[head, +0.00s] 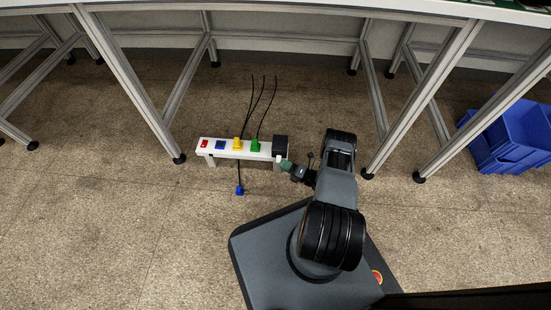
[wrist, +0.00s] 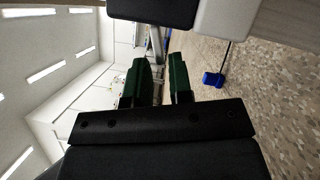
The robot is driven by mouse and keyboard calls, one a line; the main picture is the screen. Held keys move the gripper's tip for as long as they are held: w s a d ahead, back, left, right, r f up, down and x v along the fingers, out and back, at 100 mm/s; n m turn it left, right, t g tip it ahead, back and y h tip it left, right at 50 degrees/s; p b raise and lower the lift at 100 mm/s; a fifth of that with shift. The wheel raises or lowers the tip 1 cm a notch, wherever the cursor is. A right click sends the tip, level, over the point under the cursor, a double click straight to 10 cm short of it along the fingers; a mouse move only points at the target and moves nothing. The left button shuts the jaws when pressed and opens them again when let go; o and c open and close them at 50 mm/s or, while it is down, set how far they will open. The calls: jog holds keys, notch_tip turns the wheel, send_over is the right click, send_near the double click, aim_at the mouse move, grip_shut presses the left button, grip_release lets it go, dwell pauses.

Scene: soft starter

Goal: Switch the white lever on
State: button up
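I cannot make out a white lever in either view. A black box (head: 280,146) sits at the right end of a white board (head: 220,154) that stands low above the floor. In the head view my gripper (head: 286,165) is right beside this box, at its near side. In the wrist view its two green fingers (wrist: 161,80) stand apart with a gap between them and nothing held. The black box (wrist: 152,10) and the end of the white board (wrist: 225,15) show beyond the fingertips, at the top edge. I cannot tell whether the fingers touch the box.
The board carries red (head: 204,143), blue (head: 220,145), yellow (head: 238,144) and green (head: 255,146) parts, with black cables behind. A blue plug (head: 239,190) hangs in front; it also shows in the wrist view (wrist: 213,79). Table legs (head: 130,80) and blue crates (head: 510,140) stand around.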

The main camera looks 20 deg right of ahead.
jog(key=shift+x, duration=1.2)
jog(key=shift+c, duration=0.4)
grip_shut()
